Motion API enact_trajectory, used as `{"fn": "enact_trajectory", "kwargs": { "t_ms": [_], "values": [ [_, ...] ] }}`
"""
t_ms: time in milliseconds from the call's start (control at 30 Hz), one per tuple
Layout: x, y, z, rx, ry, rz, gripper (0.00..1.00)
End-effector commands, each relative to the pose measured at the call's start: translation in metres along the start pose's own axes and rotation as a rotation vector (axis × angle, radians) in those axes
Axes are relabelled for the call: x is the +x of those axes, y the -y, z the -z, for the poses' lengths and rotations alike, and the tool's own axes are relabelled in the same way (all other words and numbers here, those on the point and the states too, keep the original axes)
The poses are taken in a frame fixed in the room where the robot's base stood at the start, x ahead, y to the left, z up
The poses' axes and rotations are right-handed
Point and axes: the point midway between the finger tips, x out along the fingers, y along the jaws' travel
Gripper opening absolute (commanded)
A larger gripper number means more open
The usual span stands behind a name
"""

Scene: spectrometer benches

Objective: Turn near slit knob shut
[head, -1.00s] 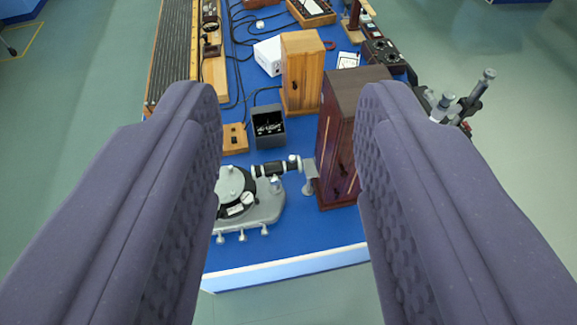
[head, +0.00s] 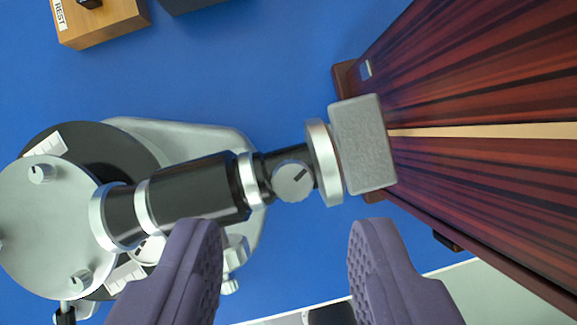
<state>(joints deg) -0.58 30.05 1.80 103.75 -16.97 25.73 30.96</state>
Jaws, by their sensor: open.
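The slit knob (head: 293,181) is a small round silver disc with a dark line slanting across its face. It sits on the black collimator tube (head: 195,192) of the spectrometer, close to the silver ring and grey block (head: 363,145) at the tube's right end. My gripper (head: 290,235) is open and empty, with one purple padded finger at lower left and one at lower right. In the picture the knob lies just above the gap between the fingertips. Neither finger appears to touch it. No second slit knob is in view.
The silver spectrometer table (head: 45,225) is at left. A tall dark red wooden cabinet (head: 480,130) stands close at right. A wooden block labelled REST (head: 100,28) is at upper left. The blue bench top (head: 260,65) is bare above the tube; its front edge is at the bottom.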

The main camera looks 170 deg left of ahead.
Motion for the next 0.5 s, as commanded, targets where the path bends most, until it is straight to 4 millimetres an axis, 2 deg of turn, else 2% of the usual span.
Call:
{"fn": "enact_trajectory", "kwargs": {
  "t_ms": [33,200,500],
  "values": [
    [0.011,-0.001,-0.001,0.001,0.001,-0.001,0.44],
    [0.031,-0.001,0.0,0.0,-0.001,-0.001,0.44],
    [0.035,-0.001,0.001,0.0,-0.003,0.0,0.44]
  ]
}}
